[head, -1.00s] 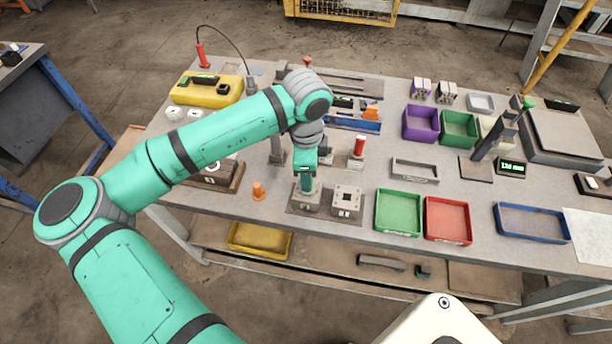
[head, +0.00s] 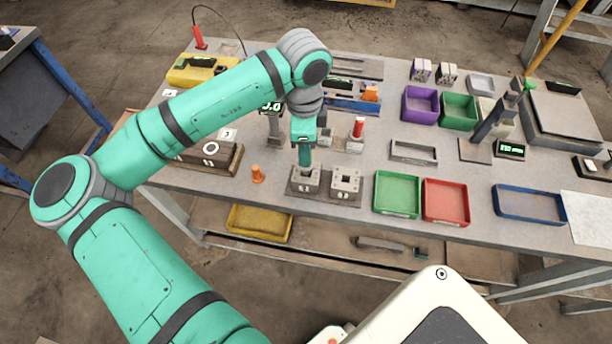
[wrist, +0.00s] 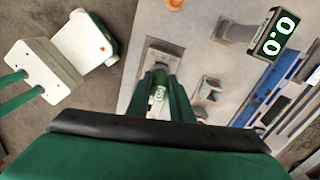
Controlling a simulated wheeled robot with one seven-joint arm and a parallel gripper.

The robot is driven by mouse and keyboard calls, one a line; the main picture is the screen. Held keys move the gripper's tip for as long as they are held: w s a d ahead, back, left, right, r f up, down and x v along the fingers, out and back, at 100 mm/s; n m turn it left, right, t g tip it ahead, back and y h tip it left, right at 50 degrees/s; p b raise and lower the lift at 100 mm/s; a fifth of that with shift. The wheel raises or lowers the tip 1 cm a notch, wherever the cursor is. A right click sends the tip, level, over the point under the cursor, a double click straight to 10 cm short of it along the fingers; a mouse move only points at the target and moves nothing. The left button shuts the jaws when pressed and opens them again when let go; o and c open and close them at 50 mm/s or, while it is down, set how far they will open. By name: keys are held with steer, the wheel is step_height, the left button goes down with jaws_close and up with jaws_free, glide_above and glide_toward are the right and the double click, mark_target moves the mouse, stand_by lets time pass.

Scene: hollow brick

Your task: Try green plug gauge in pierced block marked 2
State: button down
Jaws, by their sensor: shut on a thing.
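My gripper (head: 304,164) points down just above the left of two grey pierced blocks (head: 304,188) at the table's front edge. In the wrist view, my gripper (wrist: 160,84) is shut on the green plug gauge (wrist: 160,94), whose pale marked end shows between the fingers. A grey block shows just beyond the fingertips there. The gauge's lower end is hidden, so I cannot tell whether it is in a hole. The second pierced block (head: 346,183) stands to the right, with holes in its top.
An orange cone-like piece (head: 257,174) stands left of the blocks. Green (head: 398,212) and red (head: 447,217) trays lie to the right. A red-handled gauge (head: 358,128) stands behind. A display reading 0.0 (wrist: 275,36) shows in the wrist view.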

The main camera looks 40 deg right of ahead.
steer(key=shift+d+r, duration=0.1)
steer(key=shift+r, duration=2.85)
